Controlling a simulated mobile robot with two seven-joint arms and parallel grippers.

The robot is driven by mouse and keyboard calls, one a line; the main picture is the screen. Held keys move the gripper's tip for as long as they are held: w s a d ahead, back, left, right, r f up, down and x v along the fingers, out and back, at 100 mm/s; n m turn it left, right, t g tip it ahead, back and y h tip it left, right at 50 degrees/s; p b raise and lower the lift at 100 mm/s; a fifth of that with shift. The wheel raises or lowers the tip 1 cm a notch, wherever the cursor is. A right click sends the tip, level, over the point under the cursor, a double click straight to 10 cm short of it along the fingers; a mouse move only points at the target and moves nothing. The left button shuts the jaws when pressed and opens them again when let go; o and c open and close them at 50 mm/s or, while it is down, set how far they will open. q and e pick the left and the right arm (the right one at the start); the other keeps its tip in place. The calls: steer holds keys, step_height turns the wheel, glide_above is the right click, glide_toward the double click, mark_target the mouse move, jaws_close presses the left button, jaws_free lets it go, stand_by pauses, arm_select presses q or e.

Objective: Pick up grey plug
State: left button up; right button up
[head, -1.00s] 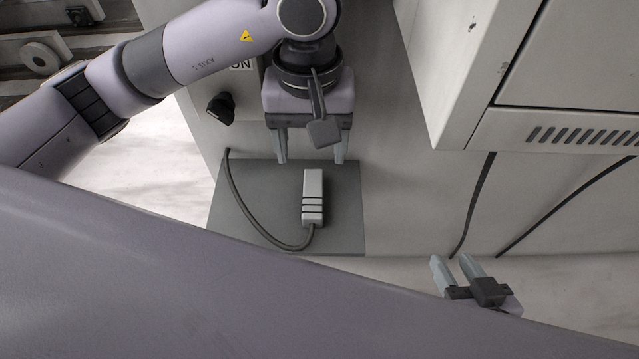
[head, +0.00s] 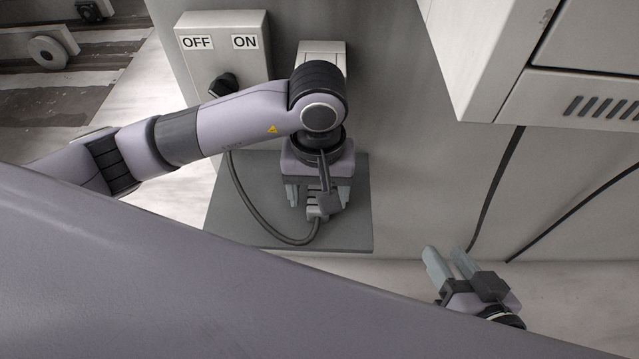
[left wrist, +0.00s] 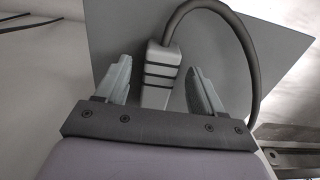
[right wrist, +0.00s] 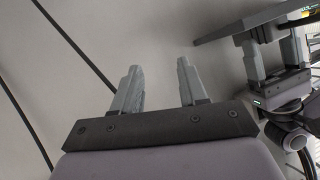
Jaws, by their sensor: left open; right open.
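The grey plug (head: 314,212) lies on a dark grey plate, with its dark cable (head: 243,205) curving off to the left. In the head view my left gripper hides most of it. The left wrist view shows the light grey plug (left wrist: 160,72) with dark bands, lying between the fingers with gaps on both sides. My left gripper (head: 318,198) is open around it, pointing down. My right gripper (head: 443,252) is open and empty, off to the right of the plate; it also shows in the right wrist view (right wrist: 158,66).
The dark grey plate (head: 352,228) stands out from the grey wall. A switch box (head: 222,58) marked OFF and ON, with a black knob, and a pale box (head: 321,50) are behind my left arm. A vented cabinet (head: 575,90) juts out at upper right.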

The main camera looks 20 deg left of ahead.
arm_select(q)
steer(key=shift+f, duration=0.75)
jaws_close()
steer(key=shift+r, duration=0.1)
